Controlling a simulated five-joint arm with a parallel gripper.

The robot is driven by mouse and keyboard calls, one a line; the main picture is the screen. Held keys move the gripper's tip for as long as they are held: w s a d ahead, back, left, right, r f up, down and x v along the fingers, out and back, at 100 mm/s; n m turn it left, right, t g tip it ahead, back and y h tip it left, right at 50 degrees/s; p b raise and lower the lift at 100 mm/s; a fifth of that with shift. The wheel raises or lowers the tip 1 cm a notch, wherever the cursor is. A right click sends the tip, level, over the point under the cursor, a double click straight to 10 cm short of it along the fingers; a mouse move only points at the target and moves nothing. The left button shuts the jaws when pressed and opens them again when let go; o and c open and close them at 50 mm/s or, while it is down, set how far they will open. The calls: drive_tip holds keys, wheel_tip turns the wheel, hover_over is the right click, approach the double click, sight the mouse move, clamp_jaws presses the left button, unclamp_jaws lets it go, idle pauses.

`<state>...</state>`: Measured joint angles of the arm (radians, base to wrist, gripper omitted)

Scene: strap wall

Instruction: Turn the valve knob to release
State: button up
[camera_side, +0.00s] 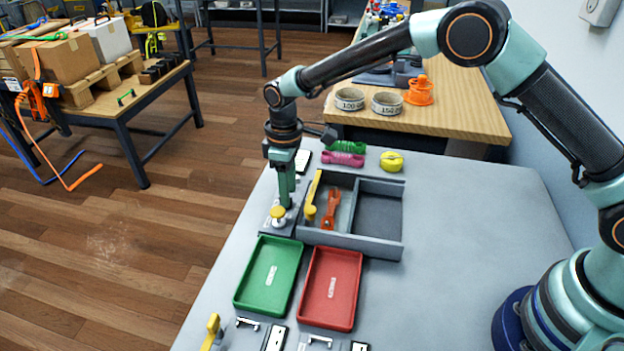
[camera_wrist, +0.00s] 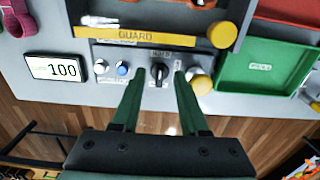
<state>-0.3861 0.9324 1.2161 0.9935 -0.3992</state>
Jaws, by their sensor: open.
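The valve knob (camera_wrist: 159,72) is a small black knob on a grey panel (camera_wrist: 105,53) in the wrist view. My gripper (camera_wrist: 158,73) is open, with one green finger on each side of the knob. I cannot tell whether the fingers touch it. A small label above the knob is too blurred to read surely. In the side view my gripper (camera_side: 286,205) points down at the panel beside the divided grey tray, and the black knob is hidden there. A yellow round knob (camera_wrist: 201,83) sits just right of the fingers; it also shows in the side view (camera_side: 278,213).
A yellow bar marked GUARD (camera_wrist: 135,34) lies above the panel. A blue button (camera_wrist: 122,70) and a display reading 100 (camera_wrist: 55,68) are to the left. The divided tray (camera_side: 370,246), green tray (camera_side: 268,275) and red tray (camera_side: 331,290) are close by.

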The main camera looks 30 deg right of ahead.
drive_tip(key=shift+f, duration=0.6)
clamp_jaws()
